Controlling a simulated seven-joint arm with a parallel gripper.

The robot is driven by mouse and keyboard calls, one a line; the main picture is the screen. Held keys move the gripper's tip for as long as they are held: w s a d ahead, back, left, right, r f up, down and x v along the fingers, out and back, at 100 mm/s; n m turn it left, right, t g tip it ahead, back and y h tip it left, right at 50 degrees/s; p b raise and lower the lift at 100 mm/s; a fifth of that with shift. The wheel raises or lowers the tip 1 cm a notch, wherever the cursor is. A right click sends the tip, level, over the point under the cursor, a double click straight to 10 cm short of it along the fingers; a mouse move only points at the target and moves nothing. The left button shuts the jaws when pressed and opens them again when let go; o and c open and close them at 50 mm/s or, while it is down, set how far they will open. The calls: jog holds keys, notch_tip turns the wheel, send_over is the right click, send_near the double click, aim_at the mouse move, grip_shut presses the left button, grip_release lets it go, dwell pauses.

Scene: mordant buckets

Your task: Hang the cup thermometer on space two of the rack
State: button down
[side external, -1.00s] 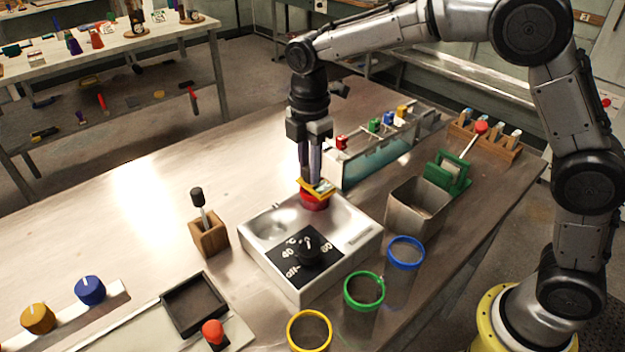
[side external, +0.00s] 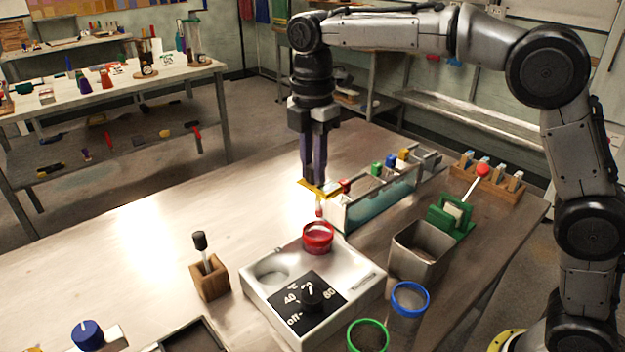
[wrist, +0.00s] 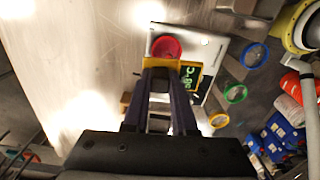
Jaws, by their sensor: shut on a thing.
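My gripper (side external: 314,180) is shut on the cup thermometer (side external: 318,188), a yellow piece with a short red-tipped probe hanging below it. It is held in the air above and a little behind the red-rimmed cup (side external: 318,238) on the white console. In the wrist view the thermometer's yellow body (wrist: 162,63) and dark display with green digits (wrist: 190,76) show at my fingertips, with the red cup (wrist: 166,46) beyond. A wooden rack (side external: 487,172) with several slotted pieces stands at the back right; I cannot tell its space numbers.
The white console (side external: 262,300) has a black dial. A long clear tank (side external: 375,203) with coloured clips lies right of my gripper. A metal bin (side external: 420,245), a green stand (side external: 450,215) and blue (side external: 410,298) and green (side external: 368,335) rimmed cups are right. The left tabletop is mostly clear.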

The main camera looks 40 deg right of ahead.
jog(key=w+d, duration=0.3)
jog(key=d, duration=0.6)
jog(key=w+d, duration=0.3)
jog(key=d, duration=0.6)
jog(key=shift+d+r+m, duration=0.2)
jog(key=shift+d+m, duration=0.1)
jog(key=shift+m, duration=0.1)
jog(key=shift+f, duration=0.1)
notch_tip(320, 180, down, 11)
jog(key=shift+r, duration=0.2)
dwell(0.3)
jog(key=c, duration=0.6)
grip_release()
jog(key=shift+c, duration=0.2)
